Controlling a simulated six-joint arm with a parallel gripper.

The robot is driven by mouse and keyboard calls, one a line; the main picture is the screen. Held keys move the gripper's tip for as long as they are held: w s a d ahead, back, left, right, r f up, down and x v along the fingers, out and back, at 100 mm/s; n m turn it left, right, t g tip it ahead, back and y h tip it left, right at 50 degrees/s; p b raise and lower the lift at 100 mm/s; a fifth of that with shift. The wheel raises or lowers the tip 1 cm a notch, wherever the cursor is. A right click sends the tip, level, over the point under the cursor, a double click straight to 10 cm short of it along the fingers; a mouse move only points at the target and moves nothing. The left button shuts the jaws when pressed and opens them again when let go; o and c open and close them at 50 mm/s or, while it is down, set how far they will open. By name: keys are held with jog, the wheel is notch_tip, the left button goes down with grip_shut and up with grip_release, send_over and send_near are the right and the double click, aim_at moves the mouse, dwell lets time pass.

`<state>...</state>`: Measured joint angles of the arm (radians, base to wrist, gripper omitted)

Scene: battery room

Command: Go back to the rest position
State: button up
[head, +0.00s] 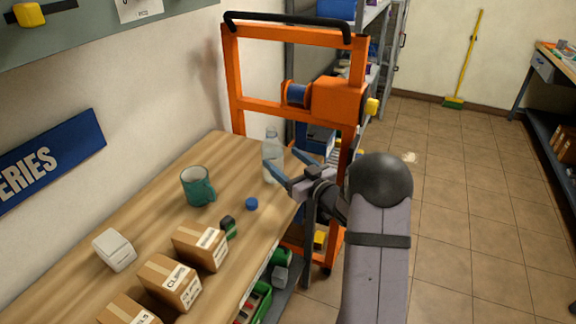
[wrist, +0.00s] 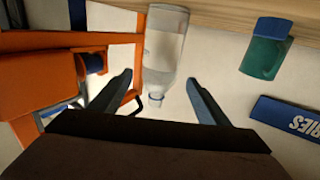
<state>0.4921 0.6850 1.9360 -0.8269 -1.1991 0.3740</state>
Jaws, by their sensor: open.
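My gripper (head: 284,168) is open at the far right edge of the wooden bench (head: 131,208). Its two blue-grey fingers stand apart, and in the wrist view my gripper (wrist: 158,92) shows a clear bottle (wrist: 166,45) between and beyond the fingertips. In the head view the clear bottle (head: 272,150) stands upright on the bench, right by the fingers. I cannot tell whether a finger touches it. A blue cap (head: 251,204) lies on the bench in front of the bottle.
A teal mug (head: 198,186), a white box (head: 114,250), several cardboard boxes (head: 200,247) and a small dark green item (head: 228,227) are on the bench. An orange frame (head: 233,75) stands just behind the bottle.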

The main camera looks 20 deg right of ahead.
jog(key=shift+s+d, duration=0.15)
jog(key=shift+s, duration=0.5)
jog(key=shift+w+g+h+p, duration=0.15)
jog(key=shift+g+h+p, duration=0.35)
jog(key=shift+h, duration=0.1)
jog(key=shift+a+m+g+h+p, duration=0.2)
jog(key=shift+m+g+h+p, duration=0.15)
jog(key=shift+m+h, duration=0.2)
jog(key=s+g+h, duration=0.1)
jog(key=s+f+g+p, duration=0.1)
jog(key=s, duration=0.1)
jog(key=s+a+m+g+h+p, duration=0.1)
jog(key=s+g, duration=0.1)
jog(key=shift+f+h, duration=0.35)
jog(key=shift+f, duration=0.05)
jog(key=s+a+g+p, duration=0.2)
jog(key=s+a+g, duration=0.3)
jog(key=s, duration=1)
jog(key=s+a+f+g+p, duration=0.1)
jog(key=s+a+g+p, duration=0.2)
jog(key=s, duration=1.3)
jog(key=a+m+g, duration=0.1)
jog(key=a+g, duration=0.2)
jog(key=shift+f+g, duration=0.25)
jog(key=shift+g, duration=0.1)
